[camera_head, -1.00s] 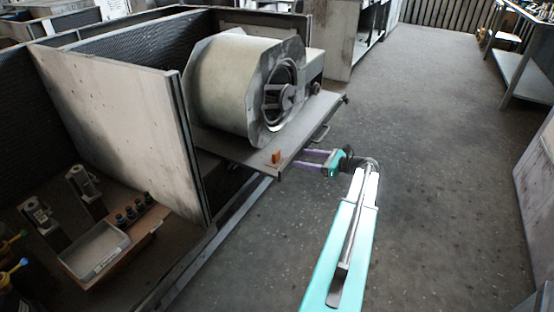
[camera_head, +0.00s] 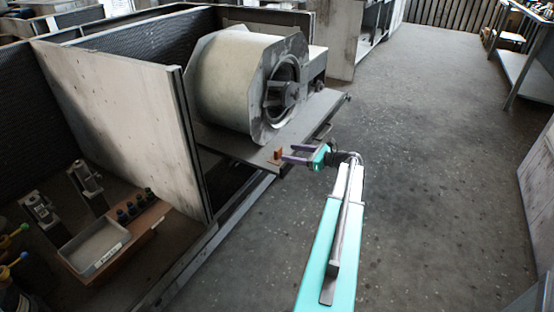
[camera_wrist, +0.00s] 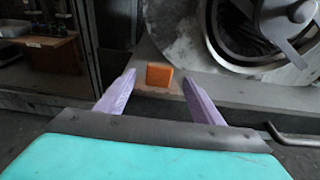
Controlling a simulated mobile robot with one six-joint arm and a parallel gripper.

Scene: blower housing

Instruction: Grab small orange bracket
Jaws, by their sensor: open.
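The small orange bracket (camera_head: 277,155) stands on the front corner of the grey platform (camera_head: 240,146), in front of the blower housing (camera_head: 240,80). In the wrist view the bracket (camera_wrist: 159,74) shows as an orange block, ahead of the fingertips and roughly centred between them. My gripper (camera_head: 284,155) has two purple fingers and reaches toward the bracket from the right. In the wrist view my gripper (camera_wrist: 158,80) is open, with nothing between the fingers. I cannot tell whether the fingertips have reached past the bracket's near face.
The round blower housing (camera_wrist: 265,40) rises close behind the bracket. A metal handle (camera_wrist: 290,136) sticks out at the platform edge on the right. At left, a partition panel (camera_head: 120,125) and a tray (camera_head: 95,248) stand apart. The floor (camera_head: 430,160) at right is clear.

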